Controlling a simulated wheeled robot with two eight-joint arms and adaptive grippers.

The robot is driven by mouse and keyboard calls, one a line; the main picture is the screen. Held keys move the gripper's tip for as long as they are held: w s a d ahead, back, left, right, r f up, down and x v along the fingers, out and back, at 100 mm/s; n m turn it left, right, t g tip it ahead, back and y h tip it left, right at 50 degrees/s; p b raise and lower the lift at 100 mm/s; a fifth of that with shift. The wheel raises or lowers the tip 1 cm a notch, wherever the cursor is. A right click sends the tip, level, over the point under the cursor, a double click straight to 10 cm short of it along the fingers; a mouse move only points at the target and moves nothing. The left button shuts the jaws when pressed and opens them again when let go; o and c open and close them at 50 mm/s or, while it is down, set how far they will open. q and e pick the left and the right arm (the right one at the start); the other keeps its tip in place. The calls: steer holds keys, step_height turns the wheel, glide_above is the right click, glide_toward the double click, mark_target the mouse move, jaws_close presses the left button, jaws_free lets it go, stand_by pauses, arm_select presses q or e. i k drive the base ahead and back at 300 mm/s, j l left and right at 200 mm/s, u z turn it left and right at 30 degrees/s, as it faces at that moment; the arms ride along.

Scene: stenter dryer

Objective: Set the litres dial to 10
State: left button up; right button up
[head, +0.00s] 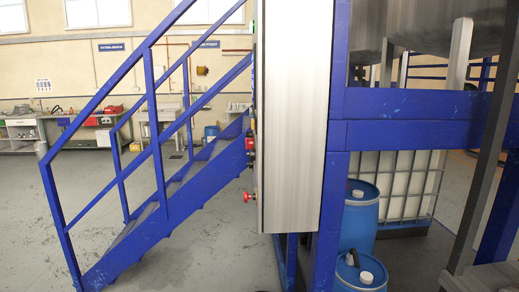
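No litres dial shows its face in the head view. A tall metal cabinet (296,120) stands upright near the middle, seen from its side. Small controls stick out at its left edge: a red box-like part (250,145) and a red knob (249,197) lower down. They are seen edge-on, so I cannot read any marks or tell whether one is the dial. Neither of my grippers is in view.
A blue staircase with railings (150,140) rises behind the cabinet's left side. A blue steel frame (420,133) is at the right, with blue drums (359,215) and a caged white tank (400,185) below. Workbenches (95,130) line the far wall. The floor at left (30,220) is clear.

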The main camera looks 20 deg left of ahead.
mark_target(252, 154)
steer(key=j, duration=0.65)
steer(key=i+j+u, duration=0.15)
steer(key=j, duration=0.45)
steer(key=k, duration=0.05)
